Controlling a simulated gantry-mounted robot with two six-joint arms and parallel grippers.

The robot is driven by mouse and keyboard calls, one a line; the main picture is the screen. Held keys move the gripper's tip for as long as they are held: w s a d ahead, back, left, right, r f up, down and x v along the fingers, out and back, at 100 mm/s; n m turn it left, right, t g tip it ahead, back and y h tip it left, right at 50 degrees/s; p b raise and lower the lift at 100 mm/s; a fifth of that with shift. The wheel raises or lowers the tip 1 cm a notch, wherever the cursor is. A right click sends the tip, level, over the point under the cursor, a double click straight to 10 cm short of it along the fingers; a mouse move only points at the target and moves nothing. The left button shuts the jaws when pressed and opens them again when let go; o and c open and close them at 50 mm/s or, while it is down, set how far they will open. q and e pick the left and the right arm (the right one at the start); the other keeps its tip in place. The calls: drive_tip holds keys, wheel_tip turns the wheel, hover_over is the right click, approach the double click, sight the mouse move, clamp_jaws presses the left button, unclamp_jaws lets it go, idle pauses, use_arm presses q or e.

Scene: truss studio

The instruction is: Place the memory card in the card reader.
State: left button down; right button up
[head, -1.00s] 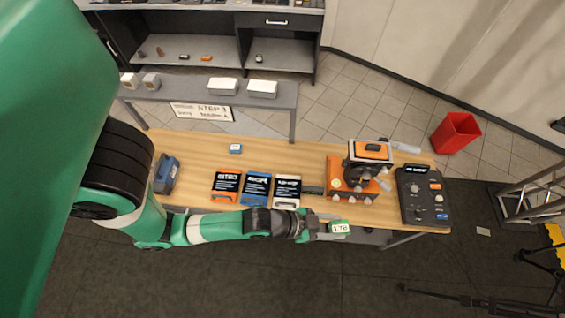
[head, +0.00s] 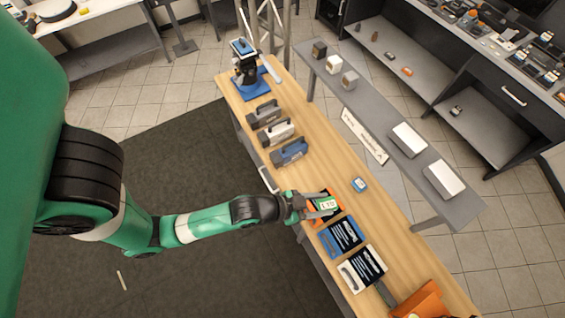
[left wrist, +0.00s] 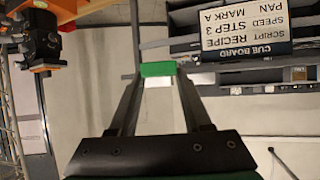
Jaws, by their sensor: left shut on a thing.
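The memory card (head: 328,204), green with a white label, is between the fingers of my left gripper (head: 312,206), shut on it. In the head view it appears over the orange-edged dark panel (head: 318,219), which it partly hides; its height above the table is unclear. In the left wrist view, the card (left wrist: 158,70) sits at the fingertips. My right gripper is out of view.
A small blue card (head: 359,184) lies loose on the table (head: 350,215). Blue-edged (head: 341,237) and white-edged (head: 363,268) panels lie nearer. A blue camera-like device (head: 247,75) stands at the far end. A grey bench (head: 385,120) with boxes runs alongside.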

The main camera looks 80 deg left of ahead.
use_arm(q)
drive_tip(key=w+a+f+n+y+b, duration=0.1)
drive_tip(key=w+a+f+b, duration=0.3)
drive_tip(key=a+f+b, duration=0.45)
drive_tip(key=w+a+f+n+y+b, duration=0.1)
drive_tip(key=w+a+f+b, duration=0.3)
drive_tip(key=f+b, duration=0.65)
drive_tip(key=w+a+f+n+y+b, duration=0.1)
drive_tip(key=w+a+f+y+b, duration=0.15)
drive_tip(key=a+f+b, duration=0.65)
drive_tip(key=shift+g+h, duration=0.3)
drive_tip(key=shift+h, duration=0.15)
drive_tip(key=s+d+f+b, duration=0.1)
drive_tip(key=s+f, duration=0.2)
drive_tip(key=s, duration=0.1)
drive_tip(key=s+d+f+b, duration=0.1)
drive_tip(key=s+f, duration=0.2)
drive_tip(key=s, duration=0.1)
drive_tip(key=s+d+f+b, duration=0.1)
drive_tip(key=s+d+f, duration=0.1)
drive_tip(key=s+f, duration=0.1)
drive_tip(key=shift+s+d+f+b, duration=0.15)
drive_tip(key=shift+s+b, duration=0.15)
drive_tip(key=shift+s, duration=0.5)
drive_tip(key=shift+s+f+b, duration=0.2)
drive_tip(key=shift+f+b, duration=0.3)
drive_tip(key=shift+f, duration=0.5)
drive_tip(key=shift+s+f+b, duration=0.15)
drive_tip(key=shift+f+b, duration=0.3)
drive_tip(key=shift+f, duration=0.5)
